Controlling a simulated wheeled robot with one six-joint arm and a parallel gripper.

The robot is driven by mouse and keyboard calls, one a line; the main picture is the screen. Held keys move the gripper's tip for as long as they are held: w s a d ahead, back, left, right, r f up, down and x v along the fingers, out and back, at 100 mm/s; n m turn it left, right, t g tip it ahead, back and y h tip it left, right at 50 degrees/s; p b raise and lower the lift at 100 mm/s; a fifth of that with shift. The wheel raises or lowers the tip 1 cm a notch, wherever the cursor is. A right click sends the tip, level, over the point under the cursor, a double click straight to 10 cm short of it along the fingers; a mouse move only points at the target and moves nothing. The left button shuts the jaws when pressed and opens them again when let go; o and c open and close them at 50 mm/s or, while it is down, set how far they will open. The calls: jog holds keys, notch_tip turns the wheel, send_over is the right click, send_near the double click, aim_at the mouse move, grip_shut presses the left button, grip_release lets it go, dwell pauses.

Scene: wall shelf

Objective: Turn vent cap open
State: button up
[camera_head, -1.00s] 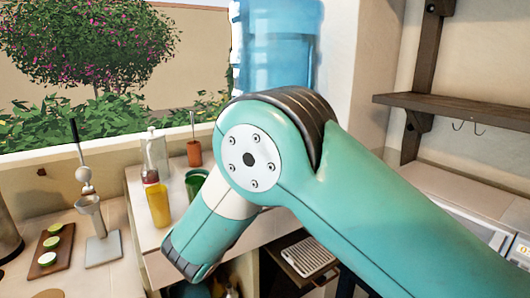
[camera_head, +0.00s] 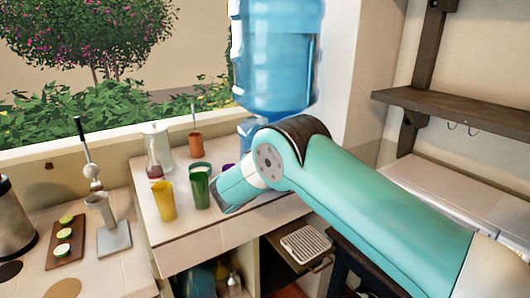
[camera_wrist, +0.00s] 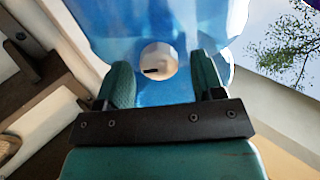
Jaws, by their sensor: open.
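A blue water jug (camera_head: 277,58) stands upside down at the back of the counter. In the wrist view its blue body (camera_wrist: 100,25) fills the upper middle. A round whitish vent cap (camera_wrist: 159,59) with a dark slot is on the jug's face. The slot looks roughly level in that view. My gripper (camera_wrist: 162,70) is open, with one teal finger on each side of the cap in the picture. The fingers appear apart from the cap; how far away it is cannot be told. In the head view my gripper is not clearly visible beyond my arm.
A yellow cup (camera_head: 164,201), a green cup (camera_head: 199,188), a glass bottle (camera_head: 158,150) and a brown cup (camera_head: 196,145) stand on the counter left of my arm. A cutting board (camera_head: 66,243) lies farther left. A wooden shelf (camera_head: 450,108) is on the right wall.

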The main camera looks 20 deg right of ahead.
jog(key=c, duration=0.9)
jog(key=shift+f+b, duration=0.15)
jog(key=shift+b, duration=0.2)
jog(key=shift+w+a+f+n+b, duration=0.1)
jog(key=shift+n+b, duration=1.5)
jog(key=shift+n, duration=3.85)
jog(key=shift+a+f+n+b, duration=0.1)
jog(key=shift+n+b, duration=1.5)
jog(key=shift+n, duration=3.85)
